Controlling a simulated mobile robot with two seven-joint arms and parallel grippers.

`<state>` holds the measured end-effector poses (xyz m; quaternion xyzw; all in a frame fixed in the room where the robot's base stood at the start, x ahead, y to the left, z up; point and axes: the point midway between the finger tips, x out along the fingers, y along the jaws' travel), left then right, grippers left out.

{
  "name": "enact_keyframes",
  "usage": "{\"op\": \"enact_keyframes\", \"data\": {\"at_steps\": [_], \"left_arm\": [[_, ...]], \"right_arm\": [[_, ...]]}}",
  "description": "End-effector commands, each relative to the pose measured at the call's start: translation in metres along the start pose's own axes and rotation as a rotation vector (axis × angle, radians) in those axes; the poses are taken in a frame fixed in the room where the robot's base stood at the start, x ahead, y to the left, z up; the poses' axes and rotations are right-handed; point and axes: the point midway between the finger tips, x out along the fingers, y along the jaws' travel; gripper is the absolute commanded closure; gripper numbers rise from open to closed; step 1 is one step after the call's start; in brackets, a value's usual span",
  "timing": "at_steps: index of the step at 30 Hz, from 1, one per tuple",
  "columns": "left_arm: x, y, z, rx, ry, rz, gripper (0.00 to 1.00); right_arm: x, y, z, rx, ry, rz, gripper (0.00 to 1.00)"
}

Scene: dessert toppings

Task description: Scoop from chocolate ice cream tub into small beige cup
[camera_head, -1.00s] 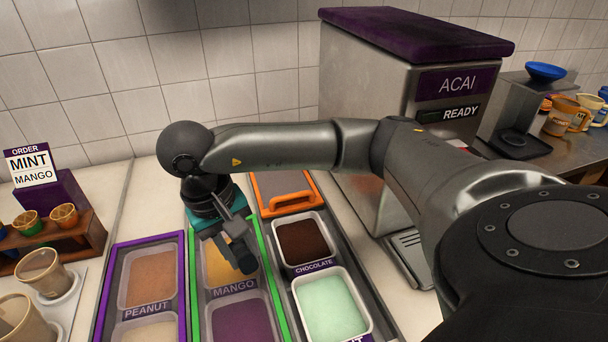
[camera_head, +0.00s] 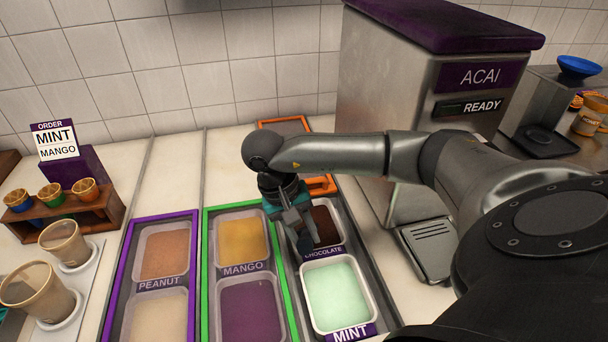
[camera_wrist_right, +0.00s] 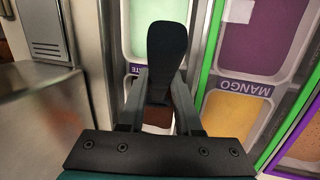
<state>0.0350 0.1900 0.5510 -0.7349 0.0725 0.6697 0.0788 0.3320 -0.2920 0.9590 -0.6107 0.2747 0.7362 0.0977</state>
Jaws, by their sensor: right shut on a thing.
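The chocolate tub (camera_head: 326,226) holds dark brown ice cream behind the mint tub. My right gripper (camera_head: 299,232) is over its left side and hides part of it. In the right wrist view the gripper (camera_wrist_right: 158,82) is shut on a dark, paddle-shaped scoop (camera_wrist_right: 167,48). The chocolate (camera_wrist_right: 158,117) shows below, between the fingers; whether the scoop touches it I cannot tell. Two beige cups stand at the left: a farther, smaller-looking one (camera_head: 64,243) and a nearer one (camera_head: 38,290).
Mango (camera_head: 242,240), peanut (camera_head: 165,252) and purple (camera_head: 248,309) tubs lie left of the chocolate, mint (camera_head: 337,293) in front. The acai machine (camera_head: 425,110) stands close on the right.

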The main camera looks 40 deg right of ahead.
Motion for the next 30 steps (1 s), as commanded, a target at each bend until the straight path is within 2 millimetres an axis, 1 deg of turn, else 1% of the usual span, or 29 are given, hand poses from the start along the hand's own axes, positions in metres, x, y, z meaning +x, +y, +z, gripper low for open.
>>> {"op": "enact_keyframes", "data": {"at_steps": [1,15,26,30], "left_arm": [[0.004,0.0,0.0,0.0,0.0,0.0,0.49],[0.026,0.001,0.002,0.001,0.0,0.001,0.49],[0.049,0.004,0.004,0.001,0.0,0.004,0.49],[0.053,0.004,0.004,0.001,0.0,0.004,0.49]], "right_arm": [[0.005,-0.002,-0.001,0.0,0.0,0.0,1.0],[0.037,-0.011,-0.004,0.0,0.0,0.0,1.0],[0.058,-0.018,-0.017,0.001,0.001,-0.001,1.0],[0.056,-0.019,-0.027,0.002,0.003,-0.002,1.0]]}}
